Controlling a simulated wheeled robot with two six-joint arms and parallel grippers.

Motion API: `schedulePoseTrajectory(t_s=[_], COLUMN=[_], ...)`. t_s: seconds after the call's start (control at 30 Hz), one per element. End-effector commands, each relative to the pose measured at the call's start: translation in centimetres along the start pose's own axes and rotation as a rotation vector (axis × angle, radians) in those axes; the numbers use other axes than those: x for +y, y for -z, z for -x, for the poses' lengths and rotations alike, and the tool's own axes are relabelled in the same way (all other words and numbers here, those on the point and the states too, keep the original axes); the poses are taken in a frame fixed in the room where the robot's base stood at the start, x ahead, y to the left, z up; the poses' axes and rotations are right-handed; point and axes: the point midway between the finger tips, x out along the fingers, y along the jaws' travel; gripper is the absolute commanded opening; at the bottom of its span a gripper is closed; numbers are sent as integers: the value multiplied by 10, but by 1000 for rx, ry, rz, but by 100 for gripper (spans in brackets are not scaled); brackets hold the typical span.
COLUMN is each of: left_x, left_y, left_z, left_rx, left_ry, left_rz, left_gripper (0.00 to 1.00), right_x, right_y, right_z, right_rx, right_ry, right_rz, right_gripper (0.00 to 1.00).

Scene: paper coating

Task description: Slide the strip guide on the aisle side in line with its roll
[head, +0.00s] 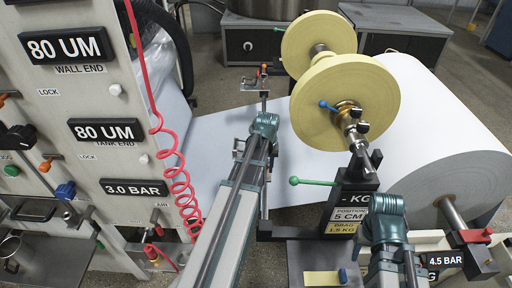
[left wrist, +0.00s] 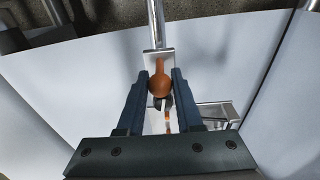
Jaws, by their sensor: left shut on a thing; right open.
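In the left wrist view, my left gripper (left wrist: 160,82) is shut on an orange knob (left wrist: 158,84) on the metal plate of a strip guide (left wrist: 141,62). A metal rod (left wrist: 156,22) runs up from the plate, with white paper below. In the head view my left arm hides this grip. Two yellow strip rolls sit on one shaft: the near roll (head: 345,105) and the far roll (head: 318,42). Another guide with an orange knob (head: 264,69) stands left of the far roll. My right gripper (head: 388,264) is low at the right, open; its fingertips are hard to make out.
A large white paper roll (head: 440,130) fills the right. A control panel (head: 80,90) and a coiled red hose (head: 178,190) bound the left side.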

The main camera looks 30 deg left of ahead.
Motion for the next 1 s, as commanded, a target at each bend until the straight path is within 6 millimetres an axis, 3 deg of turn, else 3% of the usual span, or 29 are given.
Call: schedulePoseTrajectory(t_s=[1.0], left_x=[0], left_y=[-30], left_z=[3], left_rx=[-1], left_ry=[0], left_rz=[-2], left_gripper=[0], right_x=[0], right_y=[0], right_z=[0], right_rx=[0], right_ry=[0], right_rz=[0], right_gripper=[50])
